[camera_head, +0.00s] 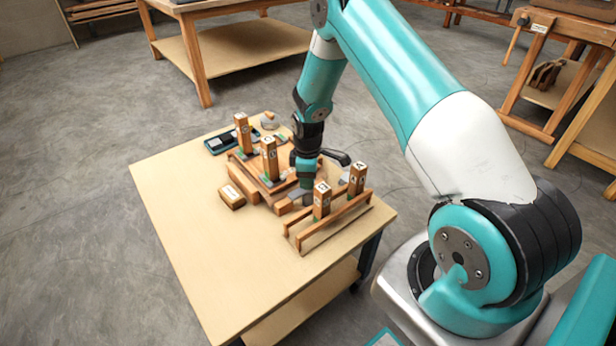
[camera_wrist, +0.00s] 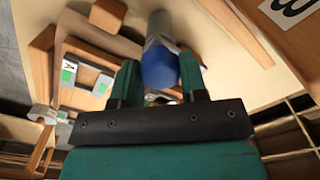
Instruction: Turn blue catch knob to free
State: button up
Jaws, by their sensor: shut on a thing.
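The blue catch knob (camera_wrist: 158,68) is a rounded blue piece in the middle of the wrist view, with a grey cylindrical part (camera_wrist: 161,25) beyond it. My gripper (camera_wrist: 161,78) has its two green fingers on either side of the knob and is shut on it. In the head view my gripper (camera_head: 305,182) points down among the wooden parts on the table. The knob is hidden there by my arm and gripper, and its turn angle cannot be told.
Lettered wooden posts stand close around my gripper, at the left (camera_head: 269,158) and the right (camera_head: 322,202) (camera_head: 357,179). A wooden rack (camera_head: 335,223) is in front. A small wooden box (camera_head: 232,196) and a dark tray (camera_head: 222,144) lie left. The table's (camera_head: 210,270) near left is clear.

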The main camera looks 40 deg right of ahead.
jog(key=o, duration=0.9)
jog(key=shift+r, duration=0.1)
notch_tip(320, 180, up, 17)
jog(key=shift+r+p, duration=0.15)
jog(key=shift+p, duration=0.55)
